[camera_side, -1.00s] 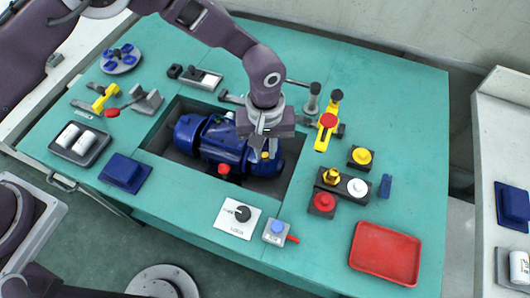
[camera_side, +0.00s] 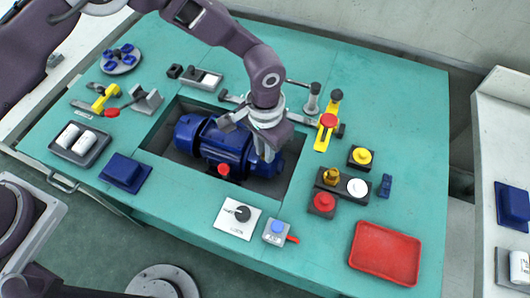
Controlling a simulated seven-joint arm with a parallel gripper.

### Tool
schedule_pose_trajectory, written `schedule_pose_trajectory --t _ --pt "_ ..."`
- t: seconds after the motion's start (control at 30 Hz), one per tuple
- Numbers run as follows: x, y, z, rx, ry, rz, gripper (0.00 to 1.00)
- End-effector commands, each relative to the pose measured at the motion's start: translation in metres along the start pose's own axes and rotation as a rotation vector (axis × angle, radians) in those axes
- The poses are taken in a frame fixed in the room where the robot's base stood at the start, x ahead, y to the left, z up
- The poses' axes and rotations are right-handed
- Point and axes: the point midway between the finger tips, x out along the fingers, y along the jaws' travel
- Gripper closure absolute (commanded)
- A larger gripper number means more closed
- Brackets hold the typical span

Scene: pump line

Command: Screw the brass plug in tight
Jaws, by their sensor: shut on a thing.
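The blue pump (camera_side: 215,147) lies in the recess of the green table, in the side view. My gripper (camera_side: 265,155) points down at the right end of the pump, with its fingers close together. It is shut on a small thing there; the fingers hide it. A brass-coloured bit showed at that spot in the earlier frame, so this looks like the brass plug. How deep it sits cannot be seen. Another brass-coloured hex piece (camera_side: 331,175) stands in a dark block to the right.
A yellow clamp with a red top (camera_side: 328,121) stands right of the arm. Yellow, white and red buttons, a dial plate (camera_side: 238,217) and an empty red tray (camera_side: 386,254) lie to the right and front.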

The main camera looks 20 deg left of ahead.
Motion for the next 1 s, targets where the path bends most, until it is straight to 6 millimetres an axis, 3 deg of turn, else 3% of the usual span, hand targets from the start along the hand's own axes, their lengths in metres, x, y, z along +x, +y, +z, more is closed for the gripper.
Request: schedule_pose_trajectory --t 0.03,0.1,0.47,0.9,1.0 --pt "0.000 0.001 0.000 0.000 -0.001 0.001 0.82" --pt "0.000 0.001 0.001 -0.001 -0.001 0.001 0.71" --pt "-0.003 0.000 0.000 -0.003 0.000 0.000 0.71" --pt "-0.044 0.000 0.000 -0.003 0.001 0.000 0.71" --pt "-0.045 0.000 0.000 -0.003 0.000 0.000 0.71"
